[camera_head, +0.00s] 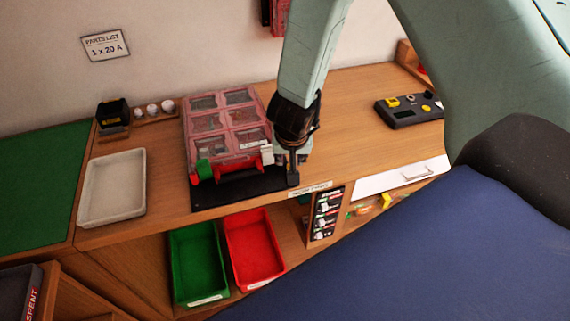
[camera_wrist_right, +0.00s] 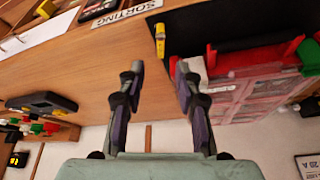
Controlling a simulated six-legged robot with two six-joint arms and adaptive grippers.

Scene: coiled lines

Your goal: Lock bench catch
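A small yellow-and-black piece (camera_wrist_right: 159,42), possibly the bench catch, is at the edge of the black mat (camera_wrist_right: 215,25) in the right wrist view. Whether it is locked cannot be told. My right gripper (camera_wrist_right: 160,78) is open and empty over the bench, with its fingertips pointing toward that piece and apart from it. In the head view my right gripper (camera_head: 293,168) is by the mat's right end, beside the clear-lidded red case (camera_head: 222,125), and its wrist hides part of that area. The case has a green latch (camera_head: 204,169) and a pale latch (camera_head: 267,155). My left gripper is not in view.
A beige tray (camera_head: 112,187) stands left of the case. A black device (camera_head: 405,112) with yellow parts lies at the right. Green (camera_head: 197,265) and red (camera_head: 254,248) bins sit below the bench front. Bare wood (camera_head: 345,135) lies right of my gripper.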

